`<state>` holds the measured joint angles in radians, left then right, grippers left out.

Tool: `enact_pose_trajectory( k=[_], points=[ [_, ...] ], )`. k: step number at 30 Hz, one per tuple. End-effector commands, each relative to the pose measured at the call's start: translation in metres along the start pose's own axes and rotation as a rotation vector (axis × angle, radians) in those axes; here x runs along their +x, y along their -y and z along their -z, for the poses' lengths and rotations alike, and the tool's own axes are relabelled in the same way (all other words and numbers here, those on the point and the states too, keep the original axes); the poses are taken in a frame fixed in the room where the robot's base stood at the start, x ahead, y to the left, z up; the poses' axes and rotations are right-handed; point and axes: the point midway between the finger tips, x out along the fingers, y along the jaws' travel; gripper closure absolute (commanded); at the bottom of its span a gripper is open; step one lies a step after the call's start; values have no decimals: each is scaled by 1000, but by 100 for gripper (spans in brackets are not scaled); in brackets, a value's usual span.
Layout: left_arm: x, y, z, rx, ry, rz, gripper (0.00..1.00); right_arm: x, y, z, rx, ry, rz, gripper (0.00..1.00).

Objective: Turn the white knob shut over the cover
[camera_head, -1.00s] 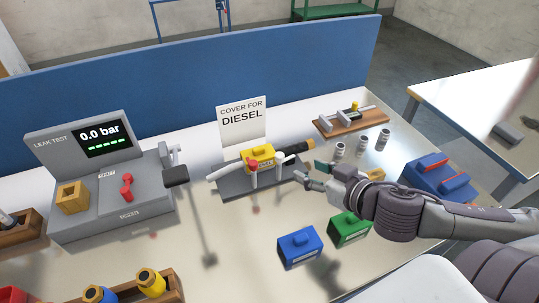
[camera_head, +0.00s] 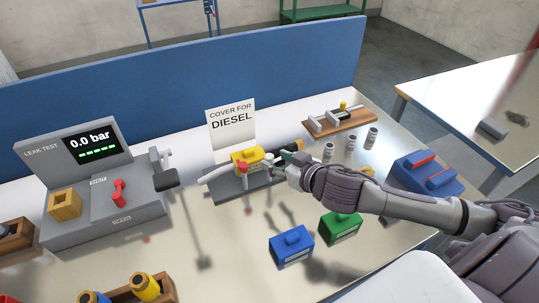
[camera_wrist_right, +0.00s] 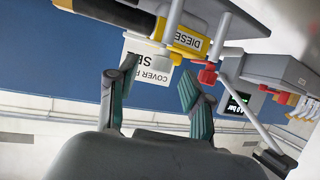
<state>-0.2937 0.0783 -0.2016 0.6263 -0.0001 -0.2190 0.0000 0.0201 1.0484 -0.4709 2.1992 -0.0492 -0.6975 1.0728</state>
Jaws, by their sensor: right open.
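The yellow cover (camera_head: 246,154) marked DIESEL sits on the grey dispenser frame (camera_head: 226,192), below the sign "COVER FOR DIESEL". A red knob (camera_head: 241,167) is at its front left. The white knob (camera_head: 268,159) is on the right side of the cover, partly hidden by my right gripper (camera_head: 279,164). In the right wrist view the two fingers (camera_wrist_right: 153,96) are apart with nothing between them. The white knob (camera_wrist_right: 159,29) and its white stem show just beyond the fingertips; I cannot tell whether they touch. My left gripper is not in view.
A leak test unit (camera_head: 90,215) reading 0.0 bar stands left. Blue (camera_head: 291,246) and green (camera_head: 341,225) blocks lie in front, a blue-red box (camera_head: 428,175) at right. Small metal cylinders and a wooden board (camera_head: 338,121) are behind my arm.

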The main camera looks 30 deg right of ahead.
Motion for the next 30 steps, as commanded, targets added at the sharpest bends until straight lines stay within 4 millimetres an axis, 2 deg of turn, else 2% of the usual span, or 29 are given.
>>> enact_pose_trajectory(
  k=[3,7,19,27,28,30],
  points=[
    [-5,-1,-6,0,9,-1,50,18,1,3,1,-3,1,50],
    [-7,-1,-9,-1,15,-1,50,31,1,2,0,-2,1,50],
    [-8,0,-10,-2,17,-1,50,38,1,0,-2,0,2,51],
    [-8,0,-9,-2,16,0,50,38,1,0,-2,0,1,96],
    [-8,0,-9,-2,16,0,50,38,1,0,-2,0,1,100],
    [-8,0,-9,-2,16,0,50,38,1,0,-2,0,1,100]
  ],
)
